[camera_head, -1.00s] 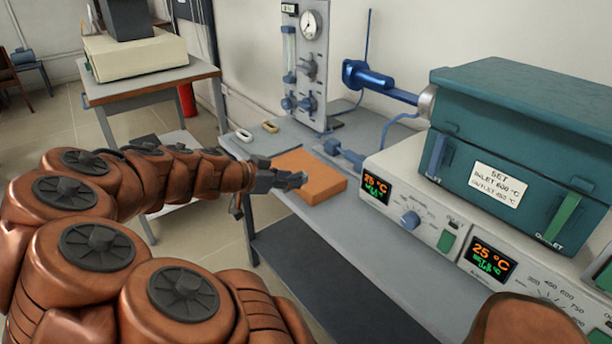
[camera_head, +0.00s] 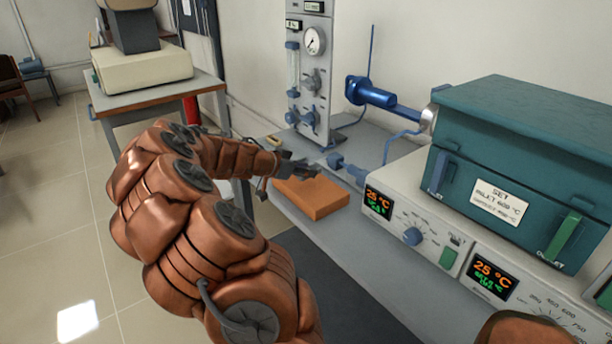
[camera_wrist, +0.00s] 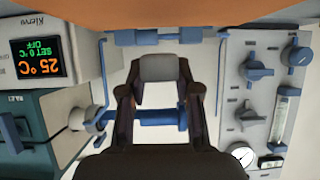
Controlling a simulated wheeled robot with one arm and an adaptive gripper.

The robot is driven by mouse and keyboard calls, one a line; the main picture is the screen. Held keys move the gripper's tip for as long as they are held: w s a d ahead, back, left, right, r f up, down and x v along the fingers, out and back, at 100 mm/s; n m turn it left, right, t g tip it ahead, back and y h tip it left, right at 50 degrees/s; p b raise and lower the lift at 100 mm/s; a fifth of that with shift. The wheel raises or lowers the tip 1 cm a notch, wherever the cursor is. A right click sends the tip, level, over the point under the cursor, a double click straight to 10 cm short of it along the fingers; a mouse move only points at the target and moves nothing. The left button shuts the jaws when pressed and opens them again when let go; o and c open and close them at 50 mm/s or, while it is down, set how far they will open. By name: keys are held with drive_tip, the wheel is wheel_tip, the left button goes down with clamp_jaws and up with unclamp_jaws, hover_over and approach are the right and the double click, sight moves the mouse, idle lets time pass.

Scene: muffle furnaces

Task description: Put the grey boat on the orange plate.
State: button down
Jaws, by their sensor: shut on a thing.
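The orange plate (camera_head: 322,200) is a flat block on the grey bench, in front of the blue fitting. It also fills the top edge of the wrist view (camera_wrist: 160,12). My gripper (camera_head: 300,168) is over the back left part of the plate in the head view. In the wrist view, my gripper (camera_wrist: 160,85) is shut on the grey boat (camera_wrist: 160,67), a small rounded block between the fingertips. The boat appears apart from the plate there. In the head view the boat cannot be told from the dark fingers.
A tan boat (camera_head: 273,141) lies on the bench behind my arm. The gauge panel (camera_head: 312,75) stands behind, and a blue fitting (camera_head: 345,167) is close behind the plate. The teal furnace (camera_head: 520,150) on its control unit bounds the right side.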

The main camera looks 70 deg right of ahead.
sight(306, 185)
drive_tip(key=shift+w+d, duration=0.15)
drive_tip(key=shift+d, duration=0.6)
wheel_tip(306, 185, down, 4)
drive_tip(key=shift+r, duration=0.25)
drive_tip(key=shift+f, duration=0.3)
drive_tip(key=c, duration=0.8)
unclamp_jaws()
drive_tip(key=shift+r, duration=0.1)
